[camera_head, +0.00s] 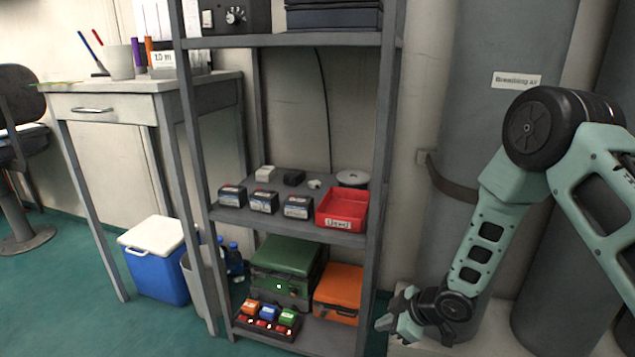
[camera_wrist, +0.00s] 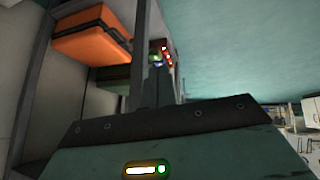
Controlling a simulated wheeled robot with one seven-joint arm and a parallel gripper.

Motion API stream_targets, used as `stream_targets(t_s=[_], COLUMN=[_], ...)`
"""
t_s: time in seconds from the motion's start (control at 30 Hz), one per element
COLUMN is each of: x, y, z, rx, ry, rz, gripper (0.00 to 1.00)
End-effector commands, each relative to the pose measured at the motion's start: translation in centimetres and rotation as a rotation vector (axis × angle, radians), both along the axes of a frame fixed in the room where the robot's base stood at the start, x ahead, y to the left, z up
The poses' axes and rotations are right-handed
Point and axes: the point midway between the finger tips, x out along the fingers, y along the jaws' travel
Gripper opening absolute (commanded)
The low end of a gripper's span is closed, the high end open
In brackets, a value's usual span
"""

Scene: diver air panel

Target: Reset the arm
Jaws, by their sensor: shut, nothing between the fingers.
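My arm reaches in from the right of the head view, in front of the grey cylinders. My gripper (camera_head: 392,322) hangs low at the arm's end, to the right of the metal shelf's lower right post. It is shut and empty.
A metal shelf (camera_head: 385,110) holds a red tray (camera_head: 341,210), small boxes, a green case (camera_head: 287,262) and an orange case (camera_head: 338,292), also in the wrist view (camera_wrist: 92,36). Tall grey cylinders (camera_head: 480,60) stand at right. A desk (camera_head: 100,103) and blue cooler (camera_head: 158,272) stand left. Floor in front is clear.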

Motion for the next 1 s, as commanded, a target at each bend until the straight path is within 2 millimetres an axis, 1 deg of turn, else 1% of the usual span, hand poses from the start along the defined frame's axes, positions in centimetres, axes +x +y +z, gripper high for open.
stream_targets(t_s=[0.03,0.17,0.2,0.27,0.3,0.37,0.4,0.47,0.5,0.57,0.6,0.67,0.7,0.8,1.0], x=[0.0,-0.5,-1.0,-1.9,-2.8,-4.5,-5.8,-7.9,-9.4,-12.0,-13.7,-16.3,-18.0,-21.6,-27.8], y=[0.4,1.2,1.5,2.0,2.3,2.7,2.9,3.1,3.3,3.3,3.4,3.3,3.2,2.9,2.0], z=[1.6,5.3,6.9,9.4,11.1,13.6,15.1,17.4,18.8,20.9,22.1,23.7,24.6,26.4,28.9], rx=[-0.016,-0.068,-0.086,-0.116,-0.136,-0.165,-0.183,-0.208,-0.225,-0.249,-0.263,-0.284,-0.298,-0.323,-0.366], ry=[0.003,0.034,0.046,0.072,0.092,0.125,0.149,0.186,0.210,0.252,0.279,0.319,0.344,0.399,0.491], rz=[-0.014,-0.075,-0.100,-0.139,-0.168,-0.208,-0.237,-0.275,-0.299,-0.334,-0.358,-0.387,-0.404,-0.439,-0.489], gripper=[0.00,0.00,0.00,0.00,0.00,0.00,0.00,0.00,0.00,0.00,0.00,0.00,0.00,0.00,0.00])
